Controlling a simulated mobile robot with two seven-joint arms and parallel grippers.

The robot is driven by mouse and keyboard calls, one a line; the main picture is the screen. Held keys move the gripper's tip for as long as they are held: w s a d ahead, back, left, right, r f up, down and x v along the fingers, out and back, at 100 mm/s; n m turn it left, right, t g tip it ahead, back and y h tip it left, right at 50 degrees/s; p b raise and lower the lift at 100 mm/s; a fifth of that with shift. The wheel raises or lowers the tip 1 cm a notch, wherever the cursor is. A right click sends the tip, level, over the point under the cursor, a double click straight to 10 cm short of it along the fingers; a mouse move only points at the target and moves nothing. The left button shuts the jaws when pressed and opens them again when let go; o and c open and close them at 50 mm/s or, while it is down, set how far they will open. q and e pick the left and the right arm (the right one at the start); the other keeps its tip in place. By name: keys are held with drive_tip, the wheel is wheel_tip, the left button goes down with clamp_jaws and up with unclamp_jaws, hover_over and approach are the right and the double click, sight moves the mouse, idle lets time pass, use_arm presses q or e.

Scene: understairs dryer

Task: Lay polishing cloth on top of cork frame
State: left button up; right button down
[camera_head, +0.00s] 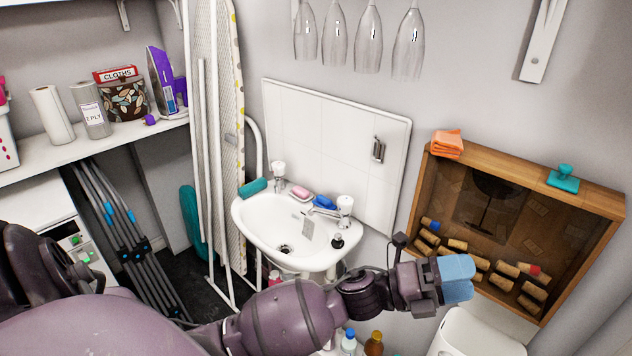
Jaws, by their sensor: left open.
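An orange folded cloth (447,143), which looks like the polishing cloth, lies on the top left end of the cork frame (520,165). The cork frame is a wooden box on the wall with several corks behind its front. My left gripper (457,278), with light blue fingers, is open below the cloth and in front of the frame's lower left corner. It is apart from the cloth, and I see nothing held in it. My right gripper is not in view.
A teal stamp-like object (564,177) sits on the frame's top toward the right. A white sink (287,232) with small items is left of the frame. Wine glasses (367,38) hang above. Bottles (373,343) and a white bin (478,335) stand below.

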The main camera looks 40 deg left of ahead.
use_arm(q)
drive_tip(key=s+a+f+n+t+y, duration=0.25)
drive_tip(key=a+f+n+y, duration=0.35)
drive_tip(key=n, duration=0.4)
drive_tip(key=s+a+f+n+t+y, duration=0.25)
drive_tip(key=a+f+n+y, duration=0.25)
drive_tip(key=f+n+y, duration=0.3)
drive_tip(key=s+a+f+n+g+y, duration=0.2)
drive_tip(key=s+a+f+n+g, duration=0.1)
drive_tip(key=s+f+n, duration=0.3)
drive_tip(key=s+a+f+n+g+y, duration=0.2)
drive_tip(key=s+a+f+n+g, duration=0.1)
drive_tip(key=s+a+f+n, duration=0.2)
drive_tip(key=s+f+n, duration=0.2)
drive_tip(key=s, duration=0.1)
drive_tip(key=shift+f+n+y, duration=0.25)
drive_tip(key=shift+n+y, duration=0.05)
drive_tip(key=shift+a, duration=0.1)
